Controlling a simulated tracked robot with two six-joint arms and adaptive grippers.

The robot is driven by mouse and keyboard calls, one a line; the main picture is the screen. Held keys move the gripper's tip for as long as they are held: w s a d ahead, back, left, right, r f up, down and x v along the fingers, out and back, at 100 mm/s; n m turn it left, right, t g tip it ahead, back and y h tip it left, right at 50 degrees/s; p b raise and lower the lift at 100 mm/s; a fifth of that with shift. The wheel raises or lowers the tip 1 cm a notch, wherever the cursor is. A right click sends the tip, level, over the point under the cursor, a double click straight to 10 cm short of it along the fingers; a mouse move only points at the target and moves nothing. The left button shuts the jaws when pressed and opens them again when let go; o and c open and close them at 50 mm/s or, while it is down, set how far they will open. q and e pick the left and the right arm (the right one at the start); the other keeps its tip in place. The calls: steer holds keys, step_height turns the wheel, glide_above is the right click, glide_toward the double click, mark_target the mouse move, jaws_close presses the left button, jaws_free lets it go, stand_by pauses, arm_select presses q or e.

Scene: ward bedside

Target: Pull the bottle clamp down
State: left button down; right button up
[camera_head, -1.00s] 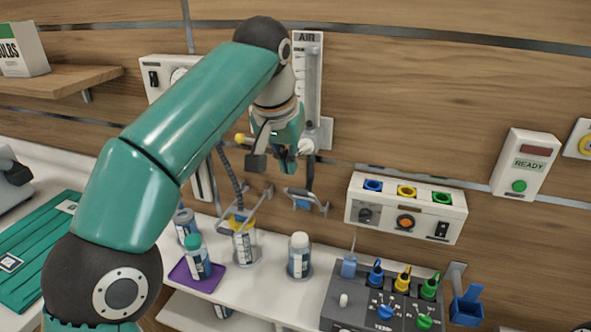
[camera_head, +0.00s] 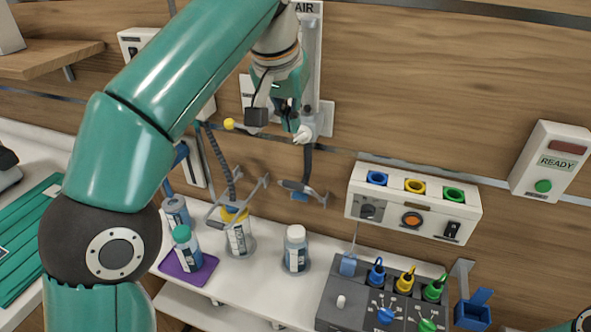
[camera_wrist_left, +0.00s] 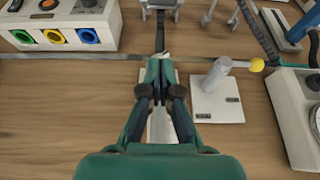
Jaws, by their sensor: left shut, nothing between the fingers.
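Two grey forked brackets stick out from the wall. One (camera_head: 237,203) is by the yellow-capped bottle (camera_head: 238,236); the other (camera_head: 303,192) is to its right and holds nothing. I cannot tell for sure which is the bottle clamp. A lever with a yellow ball (camera_head: 229,124) also shows in the left wrist view (camera_wrist_left: 257,65). My left gripper (camera_head: 292,124) is shut and empty above the brackets, in front of the AIR flowmeter. In the left wrist view its fingertips (camera_wrist_left: 160,66) point at the dark strap and touch no bracket. My right gripper is out of view.
The white flowmeter knob (camera_head: 302,135) is close to my fingers. A socket box (camera_head: 390,212) is on the wall at right. The counter holds a white-capped bottle (camera_head: 295,250), a teal-capped bottle (camera_head: 187,248) on a purple mat (camera_head: 200,277), and a grey control unit (camera_head: 345,300).

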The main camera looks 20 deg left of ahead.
arm_select(q)
steer(key=b+x, duration=0.1)
steer(key=x, duration=0.2)
steer(key=s+b+x, duration=0.1)
steer(key=x, duration=0.3)
steer(key=s+f+b+x, duration=0.1)
steer(key=x, duration=0.3)
steer(key=shift+a+f+b, duration=0.1)
steer(key=shift+f+b, duration=0.05)
steer(key=shift+b, duration=0.15)
steer(key=shift+s+f, duration=0.15)
steer(key=shift+f, duration=0.4)
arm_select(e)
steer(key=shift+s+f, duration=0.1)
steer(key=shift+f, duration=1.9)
